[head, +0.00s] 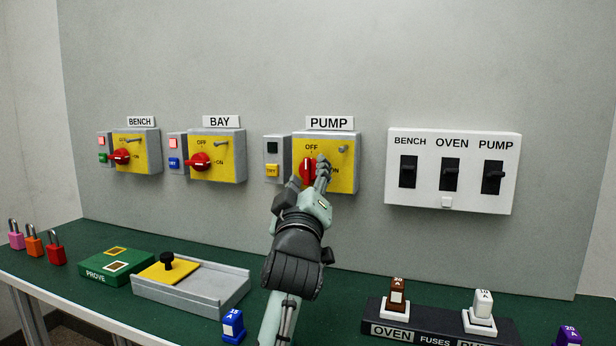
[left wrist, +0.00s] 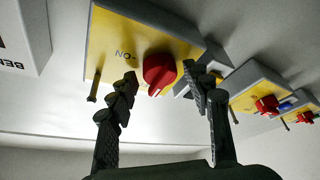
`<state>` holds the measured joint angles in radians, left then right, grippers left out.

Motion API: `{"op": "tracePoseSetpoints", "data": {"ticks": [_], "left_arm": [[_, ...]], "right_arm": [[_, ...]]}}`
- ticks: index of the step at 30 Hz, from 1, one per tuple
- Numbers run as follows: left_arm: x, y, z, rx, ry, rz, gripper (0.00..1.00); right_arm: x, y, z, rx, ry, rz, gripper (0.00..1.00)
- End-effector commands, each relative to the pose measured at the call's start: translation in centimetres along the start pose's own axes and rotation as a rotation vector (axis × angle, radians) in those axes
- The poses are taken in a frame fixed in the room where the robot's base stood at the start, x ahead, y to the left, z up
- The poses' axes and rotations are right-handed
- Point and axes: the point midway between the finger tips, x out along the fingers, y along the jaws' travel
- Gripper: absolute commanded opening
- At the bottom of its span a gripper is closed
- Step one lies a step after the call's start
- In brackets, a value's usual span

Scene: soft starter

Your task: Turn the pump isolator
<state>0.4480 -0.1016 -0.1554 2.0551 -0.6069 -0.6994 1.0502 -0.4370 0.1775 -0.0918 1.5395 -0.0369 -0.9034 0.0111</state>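The pump isolator is a grey box with a yellow face (head: 345,176) under the PUMP label, with a red knob (head: 307,171). The knob stands upright, toward the OFF mark; ON is at its right. My left gripper (head: 316,174) reaches up to the knob and partly covers the face. In the left wrist view, the red knob (left wrist: 159,71) sits between the two fingertips of my left gripper (left wrist: 162,80), with a visible gap at each side. The fingers look open and empty. My right gripper is in neither view.
Bay (head: 218,165) and bench (head: 137,158) isolators hang to the left, a white switch panel (head: 451,184) to the right. Below, the green bench holds padlocks (head: 34,243), a green PROVE box (head: 115,267), a grey tray (head: 205,293) and a fuse rack (head: 440,333).

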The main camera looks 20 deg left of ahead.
Motion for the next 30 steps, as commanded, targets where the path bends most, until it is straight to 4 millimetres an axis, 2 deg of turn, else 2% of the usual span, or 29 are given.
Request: {"op": "tracePoseSetpoints", "data": {"ticks": [1, 9, 20, 30], "left_arm": [[0.0, -0.01, 0.0, 0.0, 0.0, 0.0, 0.4], [0.01, -0.01, 0.0, 0.0, 0.0, 0.0, 0.06], [0.02, -0.11, -0.01, 0.057, 0.001, 0.023, 0.06], [0.05, -0.38, -0.07, 0.29, 0.001, 0.118, 0.06]], "right_arm": [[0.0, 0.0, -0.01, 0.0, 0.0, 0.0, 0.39], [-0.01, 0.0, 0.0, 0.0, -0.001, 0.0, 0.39], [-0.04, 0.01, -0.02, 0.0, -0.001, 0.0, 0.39], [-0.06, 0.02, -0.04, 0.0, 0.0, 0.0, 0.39]]}}
